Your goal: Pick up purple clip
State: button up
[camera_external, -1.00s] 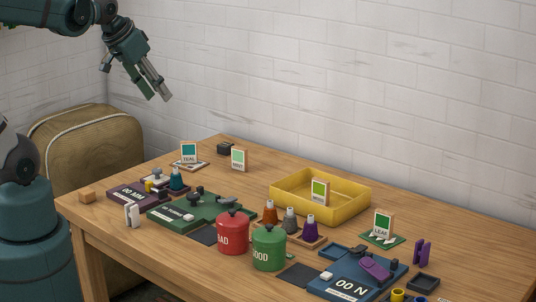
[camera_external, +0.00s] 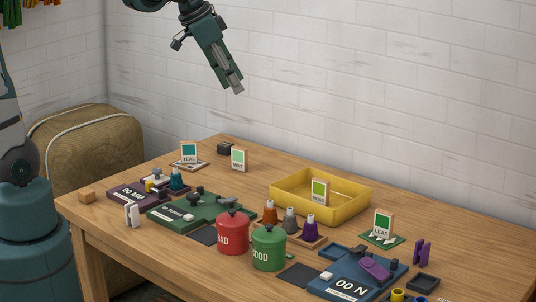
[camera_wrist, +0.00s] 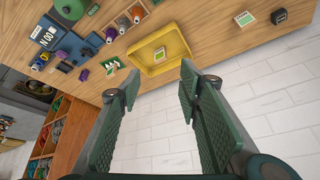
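The purple clip (camera_external: 422,252) stands upright on the wooden table near its right end, beside the blue board and behind a small dark tray. It also shows small in the wrist view (camera_wrist: 84,75), near the table edge at left. My gripper (camera_external: 237,86) hangs in the air above the back of the table, tilted down to the right, far left of the clip and well above it. In the wrist view its two green fingers (camera_wrist: 159,72) are spread apart with nothing between them.
A yellow tray (camera_external: 357,206) with a card is in the middle back. The leaf card (camera_external: 383,225) stands left of the clip. A blue board (camera_external: 345,286) with a purple part lies in front. Red (camera_external: 232,234) and green (camera_external: 268,249) pots stand near the front.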

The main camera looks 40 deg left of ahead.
jog(key=w+d+f+m+g, duration=0.1)
jog(key=w+d+f+m, duration=0.1)
jog(key=w+d, duration=0.35)
jog(key=w+d+f+m, duration=0.2)
jog(key=w+d, duration=0.1)
jog(key=d, duration=0.5)
jog(key=m+g+h, duration=0.2)
jog(key=m+g, duration=0.3)
jog(key=m, duration=0.4)
send_over(420, 241)
jog(key=a, duration=0.2)
notch_tip(420, 241, down, 25)
jog(key=shift+w+d+f, duration=0.15)
jog(key=shift+d+f, duration=0.35)
jog(key=shift+f, duration=0.1)
jog(key=shift+x, duration=1.15)
jog(key=shift+f, duration=0.15)
